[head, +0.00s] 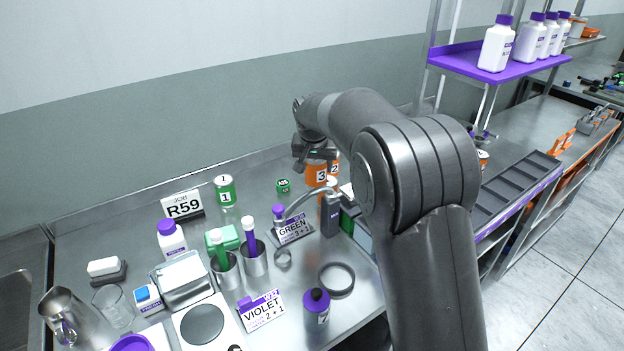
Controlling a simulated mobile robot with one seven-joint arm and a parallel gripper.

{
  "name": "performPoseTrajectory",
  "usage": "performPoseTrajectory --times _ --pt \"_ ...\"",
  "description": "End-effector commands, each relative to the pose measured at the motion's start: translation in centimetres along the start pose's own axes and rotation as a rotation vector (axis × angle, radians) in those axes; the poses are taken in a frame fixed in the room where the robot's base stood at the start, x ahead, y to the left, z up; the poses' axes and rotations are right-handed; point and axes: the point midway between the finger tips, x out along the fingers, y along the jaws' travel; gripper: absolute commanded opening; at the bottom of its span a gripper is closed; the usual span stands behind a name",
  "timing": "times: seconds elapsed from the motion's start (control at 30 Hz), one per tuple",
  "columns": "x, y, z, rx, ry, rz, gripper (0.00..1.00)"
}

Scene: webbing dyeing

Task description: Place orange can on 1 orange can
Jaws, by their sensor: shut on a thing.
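An orange can labelled 3 (316,174) hangs upright in my gripper (315,158), which is shut on it above the back of the bench. More orange shows just right of it (334,167), partly covered by my gripper and the held can. A white top marked 1 (331,182) shows low beside the held can. I cannot tell whether the held can touches what is below or behind it. My arm hides the bench to the right.
A green can labelled 1 (225,190) and a small green can (283,185) stand to the left. A purple shelf (470,62) with white bottles is at right.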

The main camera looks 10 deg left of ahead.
Motion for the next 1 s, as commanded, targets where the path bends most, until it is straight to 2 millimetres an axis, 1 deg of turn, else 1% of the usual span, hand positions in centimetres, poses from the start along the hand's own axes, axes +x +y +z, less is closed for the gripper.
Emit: performPoseTrajectory --times 0.03,0.07,0.1,0.2,0.3,0.4,0.5,0.57,0.67,0.9,1.0 --pt "-0.8 1.9 -1.2 0.005 0.004 0.000 0.20" --pt "-1.1 2.9 -1.7 0.002 0.004 -0.001 0.20" --pt "-1.7 4.3 -2.4 -0.001 0.003 -0.003 0.20" --pt "-3.1 7.7 -4.0 -0.013 0.003 -0.008 0.20" --pt "-4.4 10.5 -5.1 -0.026 0.004 -0.013 0.20" --pt "-5.4 12.5 -5.8 -0.039 0.005 -0.018 0.20" --pt "-5.9 13.5 -6.2 -0.047 0.006 -0.021 0.20" --pt "-5.8 13.4 -6.3 -0.050 0.005 -0.022 0.20" --pt "-4.7 12.0 -6.2 -0.055 0.002 -0.023 0.20" --pt "-1.2 6.7 -6.2 -0.054 0.004 -0.022 0.20" --pt "0.1 4.8 -6.3 -0.053 0.004 -0.022 0.20"
